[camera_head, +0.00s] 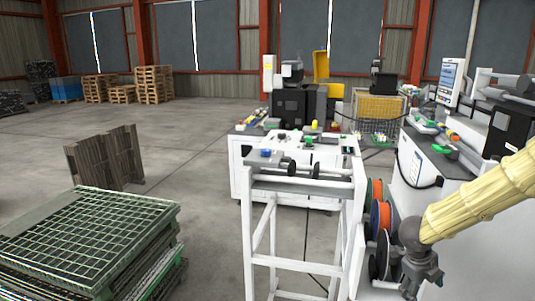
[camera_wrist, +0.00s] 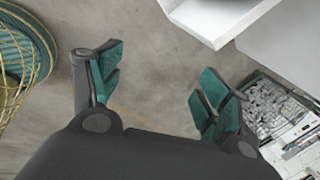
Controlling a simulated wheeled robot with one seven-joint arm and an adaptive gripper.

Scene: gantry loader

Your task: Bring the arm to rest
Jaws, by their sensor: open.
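My arm, in a pale yellow sleeve (camera_head: 480,200), reaches in from the right edge of the head view. My gripper (camera_head: 418,284) hangs at its end, low at the lower right, in front of the white machine side and close to the spools. In the wrist view my gripper (camera_wrist: 158,84) has its two green-padded fingers spread wide. Nothing is between them; only bare grey floor (camera_wrist: 150,60) shows below. The arm's upper part is out of view.
A white stand (camera_head: 250,225) and coloured spools (camera_head: 380,215) are left of my gripper. A white machine (camera_head: 415,175) is behind it. The wrist view shows a yellow wire basket (camera_wrist: 30,50) at left and a white edge (camera_wrist: 215,20) above. Open floor (camera_head: 200,130) lies at left.

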